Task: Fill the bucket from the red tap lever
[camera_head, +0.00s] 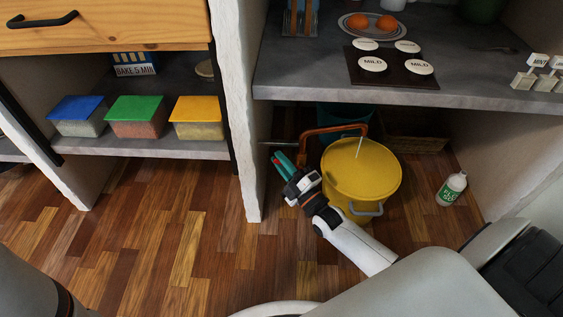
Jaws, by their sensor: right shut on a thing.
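A yellow bucket (349,184) stands upright on the wooden floor under the counter, its grey handle hanging at the front. An orange-red tap pipe (335,129) arches over it. A thin pale stream (359,148) drops from the spout into the bucket. The water level inside cannot be made out. My right gripper (286,166) is left of the bucket, beside the pipe, shut on the small red tap lever (275,163). Teal and red parts overlap at the fingertips, and the lever is mostly hidden. My left gripper is not in view.
A white-and-green bottle (452,188) stands on the floor right of the bucket. A teal container (340,116) is behind it. The stone counter (300,86) overhangs the tap area, and a white masonry post (242,150) stands left. The floor at left is clear.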

